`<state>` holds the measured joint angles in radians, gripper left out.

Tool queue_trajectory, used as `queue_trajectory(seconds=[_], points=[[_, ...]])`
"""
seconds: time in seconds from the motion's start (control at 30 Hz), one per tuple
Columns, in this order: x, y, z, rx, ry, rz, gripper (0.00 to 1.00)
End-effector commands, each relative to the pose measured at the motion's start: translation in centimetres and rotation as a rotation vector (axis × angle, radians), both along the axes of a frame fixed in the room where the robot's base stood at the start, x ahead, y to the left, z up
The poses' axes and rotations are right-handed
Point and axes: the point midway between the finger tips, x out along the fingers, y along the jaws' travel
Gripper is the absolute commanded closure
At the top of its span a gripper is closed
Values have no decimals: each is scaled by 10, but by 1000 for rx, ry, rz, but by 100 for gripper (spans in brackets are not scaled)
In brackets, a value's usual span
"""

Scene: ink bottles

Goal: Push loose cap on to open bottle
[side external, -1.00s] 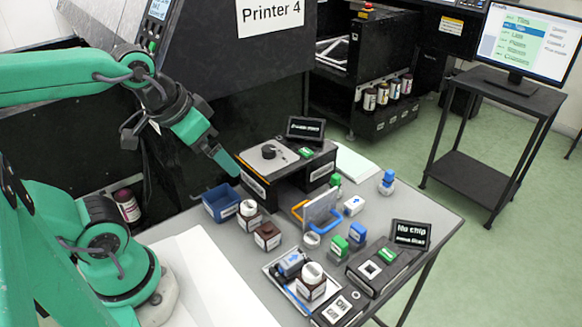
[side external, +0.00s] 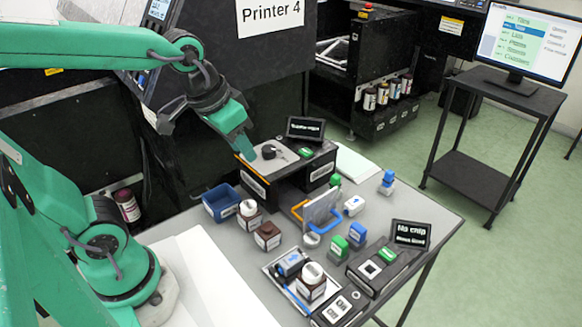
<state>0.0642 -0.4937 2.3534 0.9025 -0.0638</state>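My gripper (side external: 243,153) points down just left of the black knob on a black box in the side external view; whether its fingers are open or shut is unclear. A small round white piece (side external: 311,240), possibly the loose cap, lies on the grey table. A brown bottle with a white top (side external: 312,283) stands at the tray. Another brown bottle with a white top (side external: 249,216) stands beside the blue bin. A dark brown container (side external: 267,237) stands between them. I cannot tell which bottle is open. My gripper is apart from all of these.
A blue bin (side external: 221,203) is at the table's left. The black box (side external: 258,180) and a small display (side external: 305,128) stand behind. A clear panel with orange and blue handles (side external: 320,212) stands mid-table. Green and blue pieces and a "No chip" display (side external: 410,234) are right.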

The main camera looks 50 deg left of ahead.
Motion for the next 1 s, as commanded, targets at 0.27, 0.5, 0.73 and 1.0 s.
queue_trajectory(seconds=[0.27,0.5,0.73,1.0], points=[[43,-20,-16,-8,98,-5,68],[77,-40,-38,-8,178,-7,68],[107,-62,-68,-1,253,-5,68],[135,-89,-111,14,336,-3,68]])
